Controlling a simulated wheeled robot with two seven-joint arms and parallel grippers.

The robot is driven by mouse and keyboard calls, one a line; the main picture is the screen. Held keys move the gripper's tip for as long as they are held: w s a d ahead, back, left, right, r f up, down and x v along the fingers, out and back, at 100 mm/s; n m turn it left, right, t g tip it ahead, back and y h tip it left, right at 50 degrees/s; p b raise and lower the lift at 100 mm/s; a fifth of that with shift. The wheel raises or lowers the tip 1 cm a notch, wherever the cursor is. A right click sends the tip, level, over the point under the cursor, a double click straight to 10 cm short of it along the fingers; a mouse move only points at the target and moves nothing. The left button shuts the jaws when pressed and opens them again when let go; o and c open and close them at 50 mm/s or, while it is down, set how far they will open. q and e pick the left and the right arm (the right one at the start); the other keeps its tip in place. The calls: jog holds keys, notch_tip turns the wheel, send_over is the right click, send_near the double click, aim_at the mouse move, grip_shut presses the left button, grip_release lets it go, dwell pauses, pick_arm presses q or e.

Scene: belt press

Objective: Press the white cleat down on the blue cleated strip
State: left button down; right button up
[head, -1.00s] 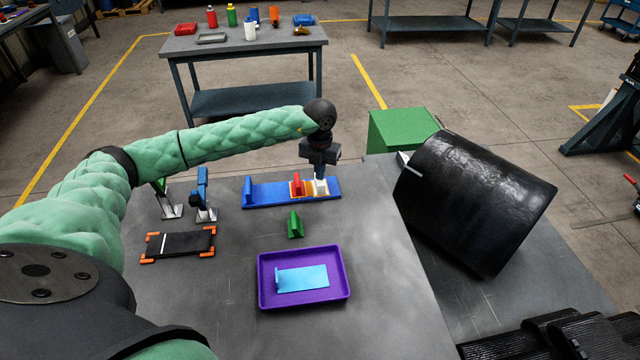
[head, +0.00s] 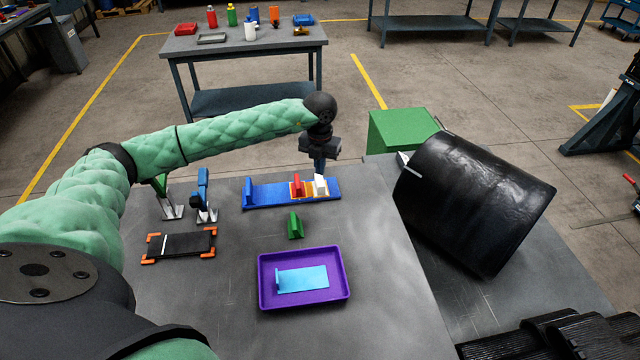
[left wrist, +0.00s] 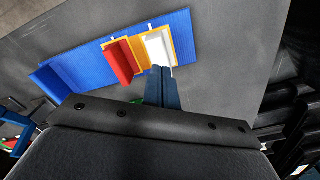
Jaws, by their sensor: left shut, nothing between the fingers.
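The blue cleated strip (head: 265,195) lies on the grey bench, with a blue cleat upright at its left end. A red cleat (head: 297,185) and the white cleat (head: 321,184) stand side by side on orange-yellow patches toward its right end. My left gripper (head: 319,166) is shut and empty, just above and behind the white cleat in the head view. In the left wrist view the blue fingers (left wrist: 165,85) overlap the near edge of the white cleat (left wrist: 159,48); I cannot tell whether they touch it. My right gripper is not in view.
A green cleat (head: 295,225) stands before the strip. A purple tray (head: 345,285) holds a light blue piece. A black plate with orange corners (head: 180,244) and two clamp-like stands are left. A large black roller (head: 475,200) is right.

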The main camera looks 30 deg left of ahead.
aim_at(320, 179)
pick_arm(q)
jog(key=shift+r+p, duration=0.55)
jog(key=shift+r, duration=2.1)
